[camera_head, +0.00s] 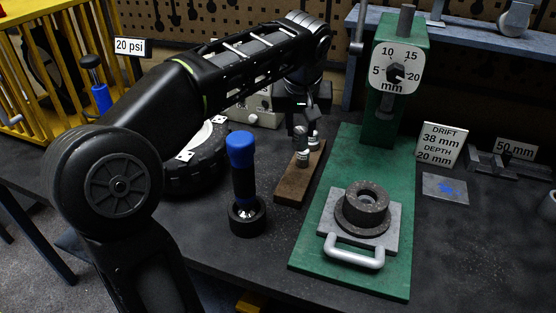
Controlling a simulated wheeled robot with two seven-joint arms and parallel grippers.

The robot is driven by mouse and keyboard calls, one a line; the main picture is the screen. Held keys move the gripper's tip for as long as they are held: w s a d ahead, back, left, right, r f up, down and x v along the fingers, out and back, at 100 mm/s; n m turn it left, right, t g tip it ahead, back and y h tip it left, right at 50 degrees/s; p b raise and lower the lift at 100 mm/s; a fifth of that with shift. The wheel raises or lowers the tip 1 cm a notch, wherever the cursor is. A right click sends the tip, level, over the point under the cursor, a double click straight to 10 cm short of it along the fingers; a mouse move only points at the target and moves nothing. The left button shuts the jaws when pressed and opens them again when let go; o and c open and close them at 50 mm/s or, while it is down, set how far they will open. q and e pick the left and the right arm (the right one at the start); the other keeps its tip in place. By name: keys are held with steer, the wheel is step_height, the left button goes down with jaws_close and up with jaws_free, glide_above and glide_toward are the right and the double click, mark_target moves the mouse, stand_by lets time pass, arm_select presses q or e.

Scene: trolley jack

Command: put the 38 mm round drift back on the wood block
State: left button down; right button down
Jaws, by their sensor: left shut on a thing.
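The brown wood block (289,190) lies on the dark bench, left of the green press. Short grey round drifts stand at its middle and far part; the nearer one (302,158) shows best. My left gripper (307,112) points down over the far part of the block, shut on a grey round drift. The held drift is small and partly hidden by the fingers and the neighbouring drift. I cannot tell whether its bottom touches the block. My right gripper is not in view.
The green press (346,148) with its dial stands right of the block. A handled grey plate (392,236) on it bears a dark ring (366,205). A blue-topped torch-like object (243,170) stands left. A card (438,145) reads drift 38 mm, depth 20 mm.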

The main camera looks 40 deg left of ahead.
mark_target(298, 142)
arm_select(q)
steer(key=shift+a+r, duration=0.25)
steer(key=shift+r, duration=0.1)
steer(key=shift+s, duration=0.15)
steer(key=shift+d, duration=0.25)
steer(key=shift+a+f, duration=0.15)
steer(key=shift+f, duration=0.05)
step_height(298, 142, down, 6)
steer(key=shift+r, duration=0.1)
steer(key=shift+f, duration=1.9)
